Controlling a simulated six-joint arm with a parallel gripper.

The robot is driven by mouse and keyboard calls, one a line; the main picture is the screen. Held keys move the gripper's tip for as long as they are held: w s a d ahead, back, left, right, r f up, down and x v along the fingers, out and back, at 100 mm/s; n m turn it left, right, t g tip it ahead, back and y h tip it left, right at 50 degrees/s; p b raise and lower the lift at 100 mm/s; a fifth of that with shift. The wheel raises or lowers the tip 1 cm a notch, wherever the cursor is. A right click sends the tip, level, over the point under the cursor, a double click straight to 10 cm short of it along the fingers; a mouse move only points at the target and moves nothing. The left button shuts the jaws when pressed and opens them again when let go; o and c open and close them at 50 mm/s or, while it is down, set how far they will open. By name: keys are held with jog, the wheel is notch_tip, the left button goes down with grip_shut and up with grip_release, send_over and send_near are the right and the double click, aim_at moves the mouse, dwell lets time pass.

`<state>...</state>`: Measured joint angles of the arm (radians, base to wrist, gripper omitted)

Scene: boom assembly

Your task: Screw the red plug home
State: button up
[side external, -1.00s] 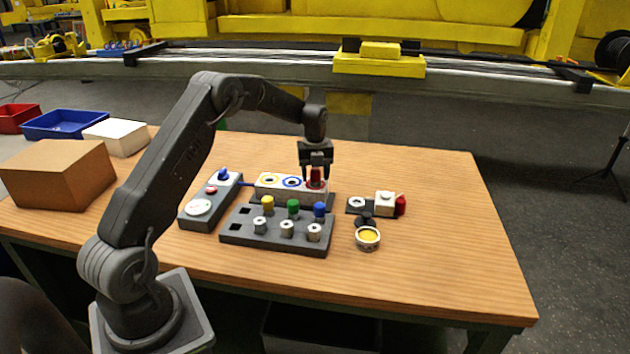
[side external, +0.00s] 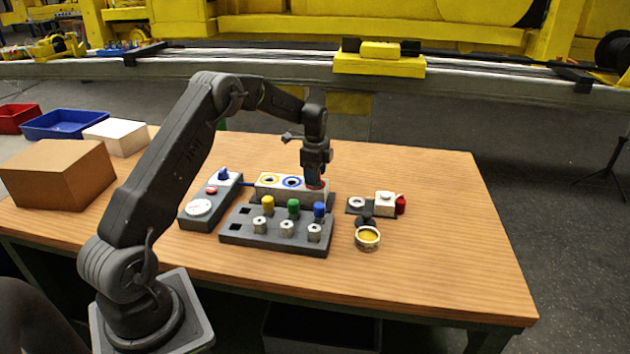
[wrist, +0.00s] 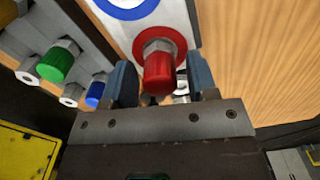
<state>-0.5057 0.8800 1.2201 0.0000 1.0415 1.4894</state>
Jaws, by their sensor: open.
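The red plug (wrist: 160,72) stands in the red-ringed port of the white block (side external: 264,190), with its metal hex collar showing above the red ring (wrist: 178,38) in the wrist view. My gripper (side external: 314,184) is over the block's right end, pointing down. In the wrist view its two fingers (wrist: 162,84) stand on either side of the plug, apart, with gaps visible. In the side view the fingers mostly hide the plug. How deep the plug sits cannot be told.
A dark rack (side external: 275,241) in front holds yellow, green and blue plugs and several metal fittings. A gauge unit (side external: 199,208) stands left. A small fixture with a red knob (side external: 400,205) and a yellow-filled cup (side external: 367,238) are right. The table's right side is clear.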

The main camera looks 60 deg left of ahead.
dwell(0.3)
jog(key=n, duration=1.2)
jog(key=shift+c, duration=0.2)
jog(key=c, duration=0.9)
jog(key=shift+m, duration=1)
jog(key=o, duration=0.5)
jog(key=shift+m, duration=0.3)
jog(key=shift+c, duration=0.2)
jog(key=c, duration=0.5)
jog(key=shift+o, duration=0.2)
jog(key=m, duration=0.5)
